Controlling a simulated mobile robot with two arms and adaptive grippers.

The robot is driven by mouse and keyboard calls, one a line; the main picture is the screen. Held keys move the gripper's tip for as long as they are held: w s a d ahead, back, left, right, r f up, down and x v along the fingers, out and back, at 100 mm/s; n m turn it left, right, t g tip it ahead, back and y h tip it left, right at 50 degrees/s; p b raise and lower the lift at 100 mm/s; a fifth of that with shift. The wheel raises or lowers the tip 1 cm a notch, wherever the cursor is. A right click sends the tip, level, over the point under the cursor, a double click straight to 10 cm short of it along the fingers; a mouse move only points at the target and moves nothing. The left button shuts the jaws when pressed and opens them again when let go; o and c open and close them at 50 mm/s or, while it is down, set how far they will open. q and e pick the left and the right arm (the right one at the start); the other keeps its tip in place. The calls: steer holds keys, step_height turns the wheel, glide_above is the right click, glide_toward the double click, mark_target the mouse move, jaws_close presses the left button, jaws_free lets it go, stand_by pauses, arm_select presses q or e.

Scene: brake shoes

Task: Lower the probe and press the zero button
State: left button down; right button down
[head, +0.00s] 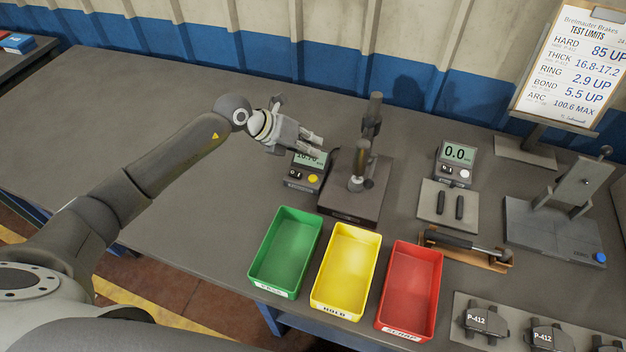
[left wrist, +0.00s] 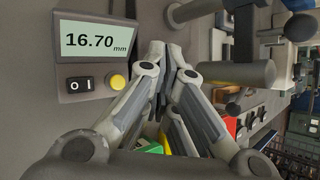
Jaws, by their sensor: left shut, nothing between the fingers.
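The thickness gauge readout box (head: 303,180) stands left of the probe stand. In the left wrist view its display (left wrist: 92,42) reads 16.70 mm, above a black rocker switch and a yellow button (left wrist: 118,82). The yellow button also shows in the head view (head: 313,178). The probe stand (head: 372,125) has a dark column and arm on a flat base (head: 366,210). The probe (head: 361,160) hangs upright over the base; its exact tip contact is unclear. My left gripper (head: 318,146) is shut and empty, above the readout and left of the stand, partly covering the display. My right gripper is out of view.
Green (head: 259,271), yellow (head: 342,307) and red (head: 407,325) bins stand in front of the stand. Right are another meter (head: 455,153) reading 0.0, a wood-based tool (head: 490,262) and a hinged fixture (head: 540,235). Brake pads lie front right. The table's left is clear.

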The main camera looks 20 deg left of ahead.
mark_target(311, 175)
arm_select(q)
step_height(311, 175, down, 6)
steer(key=b, duration=0.4)
steer(key=shift+f, duration=0.2)
stand_by(0.9)
steer(key=shift+f, duration=0.4)
steer(key=shift+f+b, duration=0.5)
steer(key=shift+b, duration=0.05)
stand_by(0.6)
stand_by(0.3)
steer(key=shift+r+p, duration=0.8)
steer(key=shift+r, duration=0.1)
